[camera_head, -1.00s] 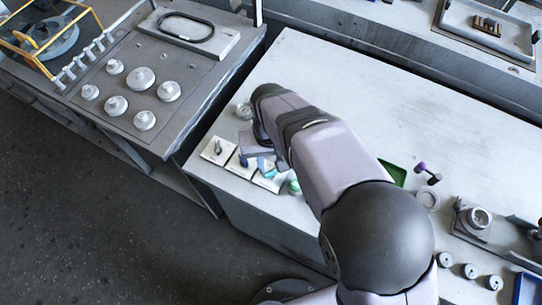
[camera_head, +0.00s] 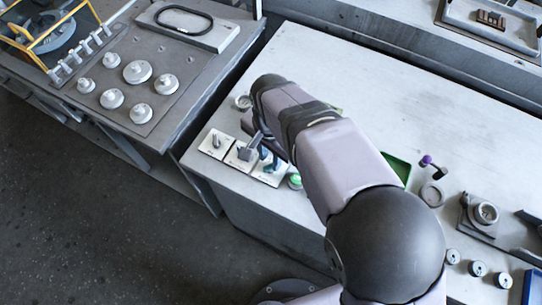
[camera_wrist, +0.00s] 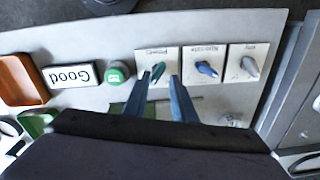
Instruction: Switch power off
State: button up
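The power switch (camera_wrist: 157,71) has a teal knob on a white plate with an upside-down label that seems to read "Power". My gripper (camera_wrist: 160,77) is at this plate in the wrist view. Its two dark blue fingers are apart, one on each side of the knob, with gaps visible. I cannot tell whether either finger touches it. In the head view my gripper (camera_head: 262,150) is over the row of switch plates at the bench's left end, and my arm hides part of it.
A switch with a blue knob (camera_wrist: 206,69) and one with a grey knob (camera_wrist: 250,67) sit right of the power switch. A green button (camera_wrist: 117,73) and a "Good" sign (camera_wrist: 70,75) are to its left. A green tray (camera_head: 397,169) lies beyond my arm.

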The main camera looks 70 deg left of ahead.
aim_at(270, 165)
jog(key=shift+s+d+f+m+p, duration=0.1)
jog(key=shift+d+f+m+p, duration=0.1)
jog(key=shift+d+f+m, duration=0.3)
jog(key=shift+d+f+m+p, duration=0.15)
jog(key=shift+f+m, duration=0.15)
jog(key=shift+m, duration=0.4)
jog(key=shift+a+f+m+h+p, duration=0.1)
jog(key=shift+a+m+h+p, duration=0.3)
jog(key=shift+m, duration=0.6)
jog(key=shift+d+f+b, duration=0.1)
jog(key=shift+f+b, duration=0.25)
jog(key=shift+a+f, duration=0.2)
jog(key=shift+f, duration=0.05)
jog(key=shift+r, duration=0.1)
grip_shut()
